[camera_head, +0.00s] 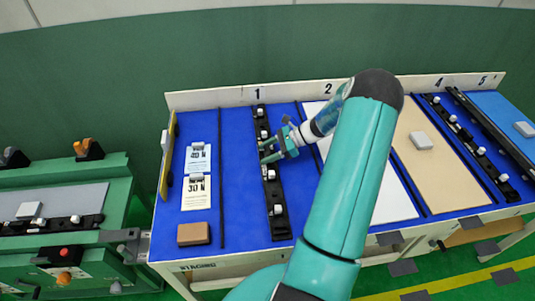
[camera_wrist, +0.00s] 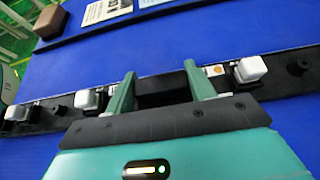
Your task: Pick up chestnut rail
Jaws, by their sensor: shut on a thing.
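A long black rail (camera_head: 275,190) with several white clips lies lengthwise in the blue bay marked 1. A small orange-brown spot shows on it beside a white clip in the wrist view; the rail (camera_wrist: 293,65) itself looks black there. My gripper (camera_head: 266,152) reaches in from the right and is shut on the middle of this rail, with one green finger on each side of a black raised part in the wrist view (camera_wrist: 161,88). The rail looks flat on or very close to the blue surface; I cannot tell whether it is lifted. My gripper hides part of it.
A brown block (camera_head: 193,234) and two printed cards (camera_head: 197,193) lie in the staging area at left. A white panel (camera_head: 390,190), a tan panel (camera_head: 432,165) and another black rail (camera_head: 470,140) lie to the right. A green machine (camera_head: 70,235) stands at far left.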

